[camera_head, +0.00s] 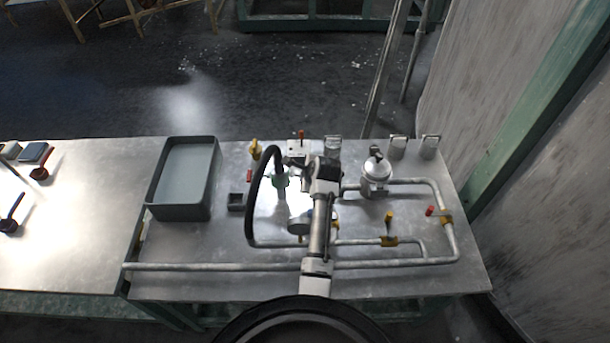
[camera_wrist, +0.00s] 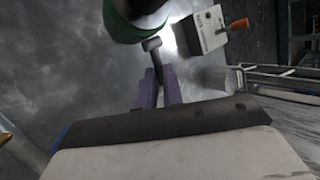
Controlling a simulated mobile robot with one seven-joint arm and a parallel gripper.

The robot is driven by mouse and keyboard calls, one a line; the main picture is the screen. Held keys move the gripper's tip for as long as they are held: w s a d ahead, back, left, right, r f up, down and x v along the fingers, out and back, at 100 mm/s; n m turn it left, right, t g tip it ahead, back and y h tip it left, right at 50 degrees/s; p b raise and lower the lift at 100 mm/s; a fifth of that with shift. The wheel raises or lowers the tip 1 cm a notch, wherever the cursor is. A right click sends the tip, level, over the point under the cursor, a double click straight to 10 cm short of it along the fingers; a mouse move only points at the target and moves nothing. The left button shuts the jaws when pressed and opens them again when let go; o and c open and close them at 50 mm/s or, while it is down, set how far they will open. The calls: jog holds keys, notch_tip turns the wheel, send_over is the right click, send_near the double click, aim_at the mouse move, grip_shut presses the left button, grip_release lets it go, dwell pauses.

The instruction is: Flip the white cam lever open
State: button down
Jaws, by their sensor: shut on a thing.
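A black hose ends in a green coupling (camera_head: 280,181) on the metal table. In the wrist view the green coupling (camera_wrist: 118,22) fills the top, with a dark round body beside it. A small pale grey-white lever (camera_wrist: 152,44) sticks out just below the coupling. Its stem runs down between the two purple fingers of my gripper (camera_wrist: 157,80). My gripper appears shut on this lever, close to the coupling.
A white box with an orange toggle (camera_wrist: 212,30) stands right of the coupling. A grey bin (camera_head: 178,212) stands left. A silver filter vessel (camera_head: 376,176) and pipes (camera_head: 400,264) with a yellow valve (camera_head: 389,240) lie right and in front.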

jog(key=shift+a+r+n+h, duration=0.2)
jog(key=shift+r+n+h, duration=0.3)
jog(key=shift+h, duration=0.7)
jog(key=c, duration=1.5)
grip_release()
jog(key=b+v, duration=0.2)
jog(key=v, duration=1.2)
jog(key=shift+a+b, duration=0.15)
jog(key=shift+b, duration=0.2)
